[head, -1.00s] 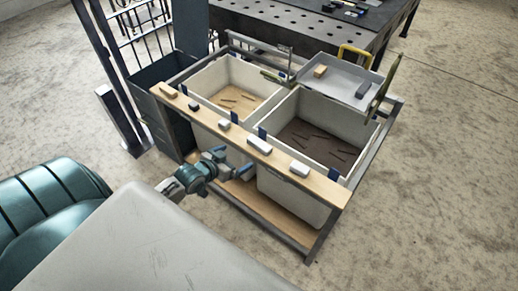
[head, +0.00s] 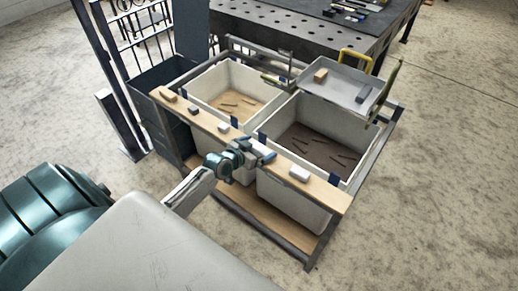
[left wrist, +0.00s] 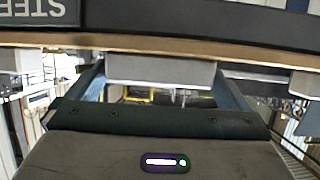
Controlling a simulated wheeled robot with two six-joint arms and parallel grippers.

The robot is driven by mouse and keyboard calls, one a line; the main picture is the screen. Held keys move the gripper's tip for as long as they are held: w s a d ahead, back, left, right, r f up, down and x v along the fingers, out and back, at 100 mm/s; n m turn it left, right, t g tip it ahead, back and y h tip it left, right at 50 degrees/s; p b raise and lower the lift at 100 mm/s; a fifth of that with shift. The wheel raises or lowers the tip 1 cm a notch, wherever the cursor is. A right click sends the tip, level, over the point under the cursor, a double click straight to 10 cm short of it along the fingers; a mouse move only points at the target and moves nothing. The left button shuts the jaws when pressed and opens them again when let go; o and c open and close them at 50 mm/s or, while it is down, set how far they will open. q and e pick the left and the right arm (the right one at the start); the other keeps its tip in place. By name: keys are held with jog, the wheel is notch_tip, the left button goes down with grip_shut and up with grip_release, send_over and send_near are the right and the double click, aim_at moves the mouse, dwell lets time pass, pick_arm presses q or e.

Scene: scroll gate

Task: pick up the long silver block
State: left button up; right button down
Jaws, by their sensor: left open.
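The long silver block (head: 259,146) lies on the wooden ledge at the front of the bin stand, partly hidden by my left gripper (head: 257,153). In the left wrist view the block (left wrist: 160,70) shows as a grey bar beside the ledge edge, between my two spread fingers. My left gripper (left wrist: 158,88) is open, with a finger at each end of the block and a narrow gap visible at the sides. I cannot tell whether either finger touches it. My right gripper is not in view.
The wooden ledge (head: 325,190) also bears a white block (head: 299,173), a small pale block (head: 223,127), a dark block (head: 193,109) and a tan block (head: 167,95). Two white bins (head: 335,118) stand behind it. A grey tray (head: 335,82) is at the back right.

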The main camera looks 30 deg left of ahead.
pick_arm(q)
jog(key=shift+w+d+f, duration=0.1)
jog(key=shift+w, duration=0.2)
jog(key=c, duration=0.9)
jog(key=shift+o, duration=0.2)
jog(key=shift+r, duration=0.2)
